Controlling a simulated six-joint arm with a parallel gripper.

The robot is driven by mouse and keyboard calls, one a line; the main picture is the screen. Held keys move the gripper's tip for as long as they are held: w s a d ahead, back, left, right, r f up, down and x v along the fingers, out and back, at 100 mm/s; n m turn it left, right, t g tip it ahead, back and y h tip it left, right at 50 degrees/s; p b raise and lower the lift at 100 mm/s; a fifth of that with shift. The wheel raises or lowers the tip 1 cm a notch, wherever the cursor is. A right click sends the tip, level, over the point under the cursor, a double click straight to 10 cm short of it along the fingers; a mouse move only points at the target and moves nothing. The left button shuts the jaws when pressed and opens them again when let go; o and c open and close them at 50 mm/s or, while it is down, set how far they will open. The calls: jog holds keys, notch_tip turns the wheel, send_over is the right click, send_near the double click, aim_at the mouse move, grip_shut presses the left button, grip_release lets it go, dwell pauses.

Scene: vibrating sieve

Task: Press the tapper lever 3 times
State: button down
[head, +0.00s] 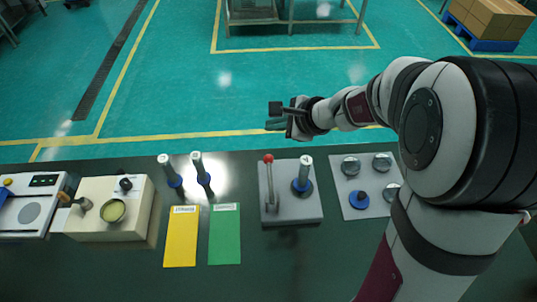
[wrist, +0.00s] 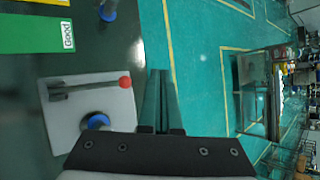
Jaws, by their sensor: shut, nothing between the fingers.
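The lever (head: 269,180) has a grey shaft and a red ball knob (head: 268,158). In the wrist view the red knob (wrist: 125,82) lies just left of my fingers, with the shaft running left over the pale plate (wrist: 62,125). My gripper (head: 272,125) is shut and empty. It appears above the lever in the head view, apart from the knob. In the wrist view, my gripper (wrist: 160,76) points past the knob toward the floor.
A yellow card (head: 181,240) and a green card (head: 224,238) lie left of the plate, with two blue-based posts behind them. A beige box with a round dish (head: 112,211) stands farther left. A plate with round pieces (head: 352,208) lies right, near my arm.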

aim_at(272, 160)
jog(key=shift+f, duration=4.4)
jog(key=shift+f, duration=0.4)
